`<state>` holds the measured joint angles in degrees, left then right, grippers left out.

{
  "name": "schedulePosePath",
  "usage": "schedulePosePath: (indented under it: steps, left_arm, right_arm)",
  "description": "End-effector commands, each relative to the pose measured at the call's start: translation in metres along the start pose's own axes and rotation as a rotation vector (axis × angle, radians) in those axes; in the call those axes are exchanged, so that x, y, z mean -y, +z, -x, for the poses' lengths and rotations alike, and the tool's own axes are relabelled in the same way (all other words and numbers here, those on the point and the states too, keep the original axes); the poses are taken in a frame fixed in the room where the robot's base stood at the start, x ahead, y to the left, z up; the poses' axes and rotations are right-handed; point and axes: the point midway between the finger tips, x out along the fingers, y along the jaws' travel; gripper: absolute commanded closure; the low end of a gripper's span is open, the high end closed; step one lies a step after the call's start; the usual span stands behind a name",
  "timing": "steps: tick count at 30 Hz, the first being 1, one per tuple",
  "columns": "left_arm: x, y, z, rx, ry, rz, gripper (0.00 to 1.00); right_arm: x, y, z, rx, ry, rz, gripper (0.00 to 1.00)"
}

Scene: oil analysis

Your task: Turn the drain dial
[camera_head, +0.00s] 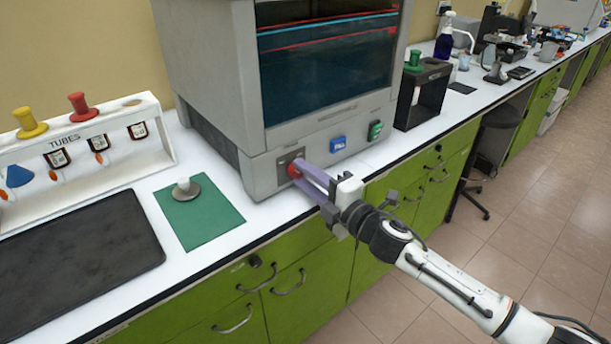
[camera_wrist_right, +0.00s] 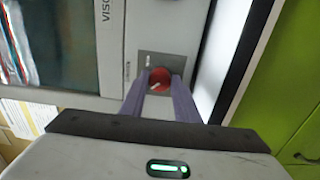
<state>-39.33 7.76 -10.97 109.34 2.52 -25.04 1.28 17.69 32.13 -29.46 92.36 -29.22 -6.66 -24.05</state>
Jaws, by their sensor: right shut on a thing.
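The drain dial (camera_head: 294,169) is a red round knob on a dark square plate at the lower left of the grey machine's front (camera_head: 264,148). In the right wrist view the red dial (camera_wrist_right: 159,79) shows a pale pointer mark. My right gripper (camera_head: 306,176) reaches it from the front right. Its two purple fingers stand on either side of the dial and are shut on it, as the right wrist view (camera_wrist_right: 159,86) also shows. The contact points are partly hidden by the fingers. My left gripper is not in view.
A blue button (camera_head: 338,144) and a green button (camera_head: 375,130) sit right of the dial. A green mat (camera_head: 210,230) with a small knobbed object (camera_head: 186,189), a tube rack (camera_head: 100,165) and a black tray (camera_head: 70,260) lie left. A black stand (camera_head: 436,88) is to the right.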

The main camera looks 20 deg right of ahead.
Motion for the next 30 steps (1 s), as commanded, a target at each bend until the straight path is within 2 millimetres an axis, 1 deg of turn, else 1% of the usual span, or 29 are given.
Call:
schedulePosePath:
  steps: [17, 18, 20, 21, 30]
  left_arm:
    - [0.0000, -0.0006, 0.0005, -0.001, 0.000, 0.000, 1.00]
    - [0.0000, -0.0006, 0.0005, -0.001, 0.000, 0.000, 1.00]
    - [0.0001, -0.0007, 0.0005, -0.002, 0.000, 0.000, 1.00]
    - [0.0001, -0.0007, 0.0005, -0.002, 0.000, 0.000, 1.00]
    - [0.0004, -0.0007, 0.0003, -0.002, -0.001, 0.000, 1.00]
  right_arm:
    - [0.0003, -0.0007, 0.0001, -0.001, 0.000, 0.029, 0.94]
    - [0.0004, -0.0007, 0.0001, -0.001, -0.001, 0.029, 0.65]
    - [0.0003, -0.0006, 0.0001, -0.001, 0.000, 0.028, 0.55]
    - [0.0003, -0.0006, 0.0001, -0.001, 0.000, 0.028, 0.53]
    - [0.0006, -0.0002, 0.0020, 0.000, -0.001, 0.026, 0.53]
